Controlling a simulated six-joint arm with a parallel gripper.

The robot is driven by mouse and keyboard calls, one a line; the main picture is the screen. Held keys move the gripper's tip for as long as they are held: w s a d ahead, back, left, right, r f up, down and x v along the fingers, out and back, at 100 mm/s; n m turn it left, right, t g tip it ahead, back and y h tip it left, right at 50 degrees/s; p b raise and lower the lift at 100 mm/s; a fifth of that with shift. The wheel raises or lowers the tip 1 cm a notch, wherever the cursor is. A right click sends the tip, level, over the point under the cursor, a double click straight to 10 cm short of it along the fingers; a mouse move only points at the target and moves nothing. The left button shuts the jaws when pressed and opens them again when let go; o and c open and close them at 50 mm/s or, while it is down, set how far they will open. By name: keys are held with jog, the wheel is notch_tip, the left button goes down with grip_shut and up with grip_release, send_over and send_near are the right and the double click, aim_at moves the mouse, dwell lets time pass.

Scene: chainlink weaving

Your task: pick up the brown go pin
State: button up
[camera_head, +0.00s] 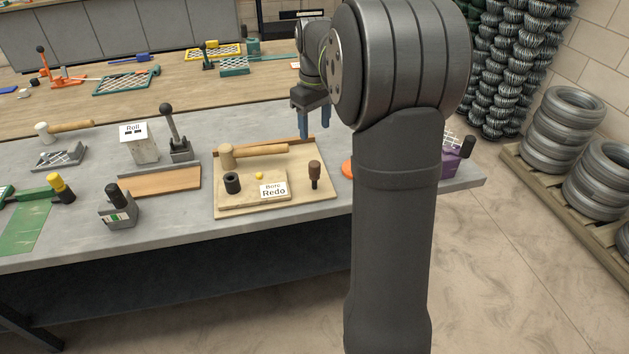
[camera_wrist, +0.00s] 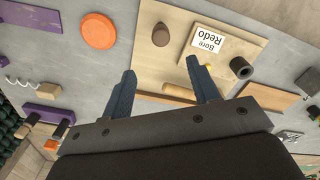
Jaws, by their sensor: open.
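The brown go pin (camera_head: 314,170) stands upright at the right part of a light wooden board (camera_head: 322,205), with its brown knob on top and a darker shaft below. In the wrist view the brown pin (camera_wrist: 160,34) is seen from above, beyond the fingertips and roughly in line with the gap between them. My gripper (camera_head: 313,124) has its two blue fingers apart and pointing down, above and behind the pin. The open gripper also shows in the wrist view (camera_wrist: 161,66), with nothing between its fingertips.
On the board are a wooden mallet (camera_head: 262,151), a black ring (camera_head: 232,183), a small yellow piece (camera_head: 259,175) and a "Bore Redo" card (camera_head: 273,191). An orange disc (camera_wrist: 99,31) lies beside the board. A lever press (camera_head: 178,145) stands to the left.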

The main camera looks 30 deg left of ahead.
aim_at(315, 176)
notch_tip(315, 176, down, 17)
jog(key=shift+f, duration=0.15)
dwell(0.5)
jog(key=c, duration=1.1)
